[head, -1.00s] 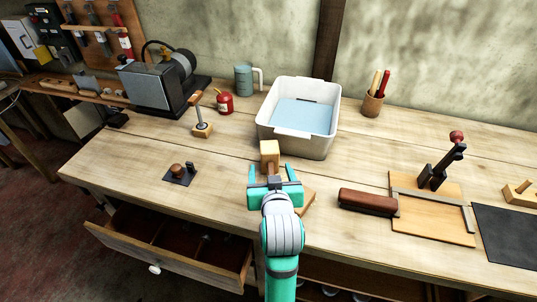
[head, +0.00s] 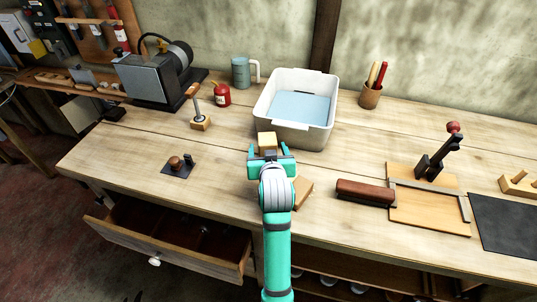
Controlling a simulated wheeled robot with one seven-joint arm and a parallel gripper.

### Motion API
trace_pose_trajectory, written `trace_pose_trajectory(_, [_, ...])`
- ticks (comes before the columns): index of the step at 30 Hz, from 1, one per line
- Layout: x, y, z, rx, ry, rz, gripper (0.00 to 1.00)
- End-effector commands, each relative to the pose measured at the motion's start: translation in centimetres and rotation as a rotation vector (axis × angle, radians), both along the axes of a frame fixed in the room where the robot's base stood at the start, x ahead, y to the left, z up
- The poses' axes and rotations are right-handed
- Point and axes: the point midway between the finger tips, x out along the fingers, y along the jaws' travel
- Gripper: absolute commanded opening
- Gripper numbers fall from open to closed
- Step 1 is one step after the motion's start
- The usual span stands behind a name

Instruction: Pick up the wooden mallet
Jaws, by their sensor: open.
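The wooden mallet shows as a pale, blocky wooden head (head: 267,140) on the workbench, just in front of the white tub. Its handle is hidden under my gripper and wrist. My teal gripper (head: 269,153) is open, with its fingers pointing away from me toward the tub. The fingers lie to the left and right of the mallet, just short of or beside its head. Whether they touch it I cannot tell.
The white tub (head: 327,108) stands close beyond the gripper. A flat wooden piece (head: 303,193) lies right of my wrist. A small dark plate with a knob (head: 178,168) is left. An open drawer (head: 180,248) juts out below.

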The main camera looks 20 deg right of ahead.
Motion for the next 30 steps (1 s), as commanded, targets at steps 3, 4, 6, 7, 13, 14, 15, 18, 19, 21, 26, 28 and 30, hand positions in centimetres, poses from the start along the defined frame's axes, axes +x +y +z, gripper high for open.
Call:
trace_pose_trajectory(3, [0.0, 0.0, 0.0, 0.000, 0.000, 0.000, 0.69])
trace_pose_trajectory(4, [0.0, 0.0, 0.0, 0.000, 0.000, -0.001, 0.69])
trace_pose_trajectory(6, [0.0, 0.0, 0.0, 0.000, 0.000, -0.001, 0.59])
trace_pose_trajectory(7, [0.0, -0.1, 0.0, 0.000, 0.000, -0.001, 0.52])
trace_pose_trajectory(13, [0.0, -0.1, 0.1, -0.001, -0.002, -0.001, 0.12])
trace_pose_trajectory(14, [0.0, -0.1, 0.1, -0.001, -0.003, -0.001, 0.12])
trace_pose_trajectory(15, [0.0, -0.1, 0.1, -0.001, -0.002, -0.001, 0.12])
trace_pose_trajectory(18, [0.0, -0.1, 0.1, -0.001, -0.003, -0.001, 0.13])
trace_pose_trajectory(19, [0.0, -0.1, 0.1, -0.001, -0.003, -0.001, 0.13])
trace_pose_trajectory(21, [0.0, -0.1, 0.2, -0.001, -0.003, -0.001, 0.13])
trace_pose_trajectory(26, [0.0, 0.0, 0.8, -0.001, -0.004, -0.001, 0.13])
trace_pose_trajectory(28, [0.0, 0.0, 1.3, -0.001, -0.004, 0.000, 0.13])
trace_pose_trajectory(30, [0.0, 0.0, 1.8, -0.001, -0.005, 0.000, 0.13])
